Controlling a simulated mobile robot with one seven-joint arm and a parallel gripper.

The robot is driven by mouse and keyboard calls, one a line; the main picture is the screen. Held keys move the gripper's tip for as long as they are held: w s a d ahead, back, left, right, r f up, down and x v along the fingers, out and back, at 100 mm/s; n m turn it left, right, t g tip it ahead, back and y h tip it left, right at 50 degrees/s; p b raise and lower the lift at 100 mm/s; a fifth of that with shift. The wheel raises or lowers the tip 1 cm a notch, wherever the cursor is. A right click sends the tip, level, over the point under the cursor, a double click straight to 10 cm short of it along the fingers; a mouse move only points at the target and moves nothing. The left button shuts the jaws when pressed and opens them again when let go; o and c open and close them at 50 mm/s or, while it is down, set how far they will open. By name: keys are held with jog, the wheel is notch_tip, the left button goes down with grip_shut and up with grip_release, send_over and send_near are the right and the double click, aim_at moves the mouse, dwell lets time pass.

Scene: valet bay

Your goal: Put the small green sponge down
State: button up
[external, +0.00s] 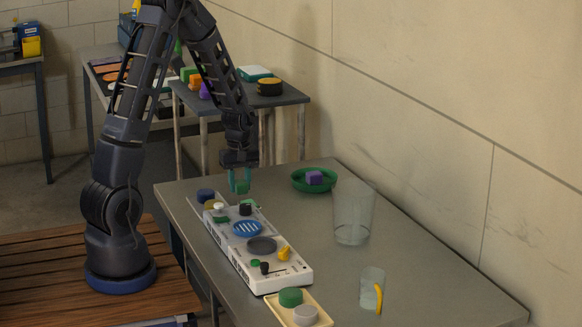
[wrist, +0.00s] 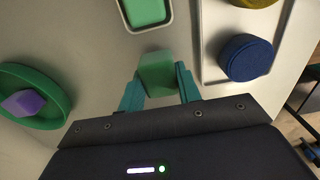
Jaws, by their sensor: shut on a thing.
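My gripper (external: 240,179) is shut on a small green sponge (external: 242,187), held above the far end of the grey table (external: 400,235). In the wrist view the sponge (wrist: 157,73) sits between the two teal fingers of my gripper (wrist: 158,88). Ahead of it, at the top of that view, is a small pale-rimmed tray (wrist: 169,22) with a light green piece (wrist: 145,11) in it. The exact height of the sponge above the table is hard to tell.
A green dish (external: 299,186) with a purple block (external: 314,177) stands right of my gripper. A long white board (external: 290,279) bears several round and small pieces, including a blue disc (wrist: 245,58). A clear tumbler (external: 353,215), glass mug (external: 371,287) and yellow tray (external: 320,312) stand nearer.

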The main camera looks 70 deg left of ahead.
jog(key=shift+f, duration=0.85)
jog(key=shift+f, duration=0.15)
jog(key=o, duration=0.9)
jog(key=shift+o, duration=0.2)
